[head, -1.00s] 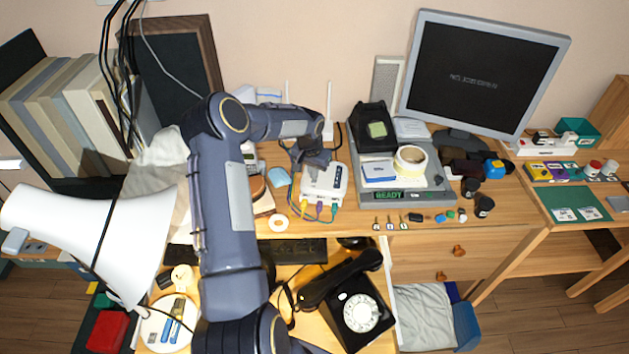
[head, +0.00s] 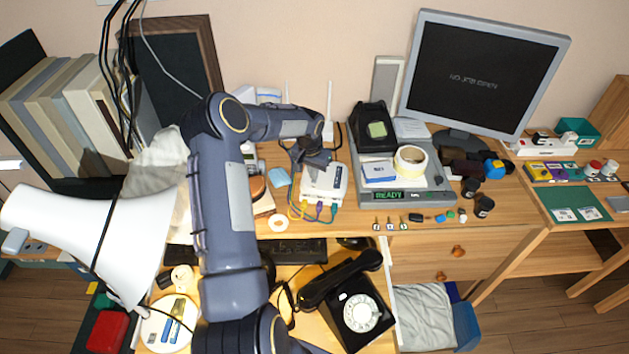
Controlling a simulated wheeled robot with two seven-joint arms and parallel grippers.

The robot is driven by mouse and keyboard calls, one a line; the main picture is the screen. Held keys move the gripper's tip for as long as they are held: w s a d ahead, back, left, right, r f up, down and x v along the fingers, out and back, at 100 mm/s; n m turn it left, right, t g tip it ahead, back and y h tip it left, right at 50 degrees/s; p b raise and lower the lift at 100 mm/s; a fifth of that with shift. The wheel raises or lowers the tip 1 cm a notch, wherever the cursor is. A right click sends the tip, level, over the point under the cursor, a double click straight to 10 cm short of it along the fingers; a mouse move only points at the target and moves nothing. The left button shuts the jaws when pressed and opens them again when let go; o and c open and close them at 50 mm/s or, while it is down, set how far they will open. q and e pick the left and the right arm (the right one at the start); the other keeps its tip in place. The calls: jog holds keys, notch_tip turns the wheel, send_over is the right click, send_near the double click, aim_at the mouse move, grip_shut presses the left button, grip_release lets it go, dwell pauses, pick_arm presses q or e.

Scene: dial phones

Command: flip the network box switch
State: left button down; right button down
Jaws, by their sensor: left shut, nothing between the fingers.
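The network box (head: 322,187) is a small white router on the wooden desk, with two white antennas behind it and yellow, purple and teal cables plugged into its front. My left gripper (head: 318,162) is at the box's back edge, just above its top, pointing down; it is shut and holds nothing. I cannot tell whether it touches the box. The switch itself is too small or hidden to make out. My right gripper is not in view.
A black dial phone (head: 357,306) stands on the pulled-out shelf in front. A grey machine with a lit display (head: 390,195) stands right of the box. A monitor (head: 484,72) is behind.

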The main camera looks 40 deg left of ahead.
aim_at(313, 182)
pick_arm(q)
jog(key=shift+f+b, duration=0.7)
jog(key=shift+f, duration=0.15)
dwell(0.7)
jog(key=shift+r+p, duration=1.65)
jog(key=shift+r, duration=1.85)
